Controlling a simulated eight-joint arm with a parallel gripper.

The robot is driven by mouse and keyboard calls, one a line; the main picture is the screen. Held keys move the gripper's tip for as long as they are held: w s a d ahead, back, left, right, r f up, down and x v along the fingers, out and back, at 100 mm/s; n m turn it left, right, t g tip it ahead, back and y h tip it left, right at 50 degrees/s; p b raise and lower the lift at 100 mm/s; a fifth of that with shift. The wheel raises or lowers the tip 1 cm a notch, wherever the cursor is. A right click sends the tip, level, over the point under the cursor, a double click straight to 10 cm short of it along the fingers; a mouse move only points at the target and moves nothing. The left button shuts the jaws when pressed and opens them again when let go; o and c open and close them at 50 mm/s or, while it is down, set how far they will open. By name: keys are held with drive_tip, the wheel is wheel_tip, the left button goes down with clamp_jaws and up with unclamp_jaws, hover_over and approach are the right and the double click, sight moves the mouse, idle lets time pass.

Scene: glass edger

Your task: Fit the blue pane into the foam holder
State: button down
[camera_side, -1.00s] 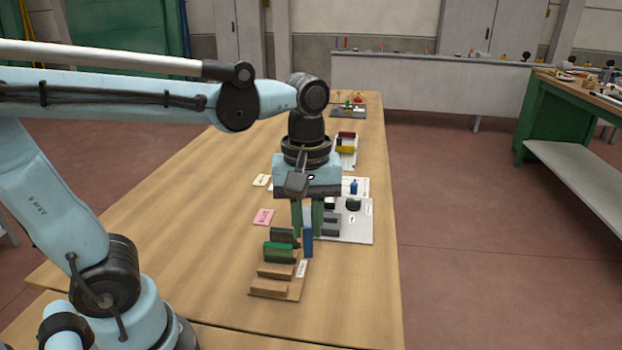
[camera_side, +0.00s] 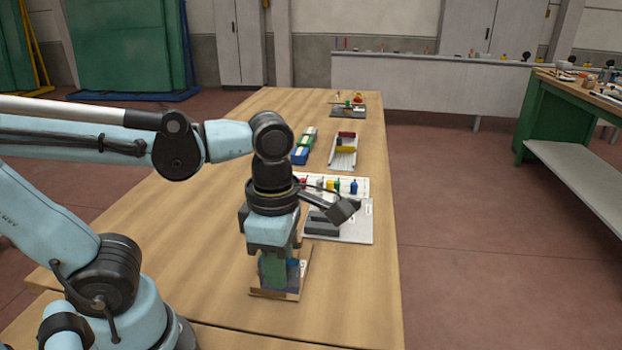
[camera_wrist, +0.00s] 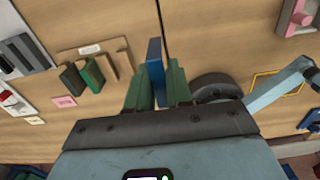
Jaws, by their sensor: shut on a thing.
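My gripper (camera_wrist: 160,88) is shut on the blue pane (camera_wrist: 154,52), which stands upright between its green fingers in the wrist view. In the side view my gripper (camera_side: 274,270) is low in front of the holder, and only a little of the blue pane (camera_side: 293,264) shows. The brown foam holder (camera_wrist: 90,51) is left of the pane in the wrist view. It holds a dark green piece (camera_wrist: 72,79) and a green piece (camera_wrist: 92,75); the ridges to their right have bare gaps. In the side view my fingers hide most of the holder (camera_side: 288,296).
A grey board (camera_side: 355,232) with dark blocks lies behind the holder. Beyond it are a rack of coloured bottles (camera_side: 336,184), a white tray (camera_side: 343,158) and blue-green boxes (camera_side: 303,148). The table's left side is clear. A pink card (camera_wrist: 64,102) lies near the holder.

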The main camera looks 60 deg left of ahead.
idle(0.3)
drive_tip(key=w+a+f, duration=0.1)
drive_tip(key=a+f, duration=0.1)
drive_tip(key=a, duration=0.1)
drive_tip(key=w+a+f, duration=0.1)
drive_tip(key=a+f, duration=0.1)
drive_tip(key=a, duration=0.2)
drive_tip(key=w+a+f, duration=0.2)
drive_tip(key=a+f, duration=0.1)
drive_tip(key=a, duration=0.1)
drive_tip(key=shift+f, duration=1.85)
drive_tip(key=shift+f, duration=0.15)
drive_tip(key=c, duration=1)
unclamp_jaws()
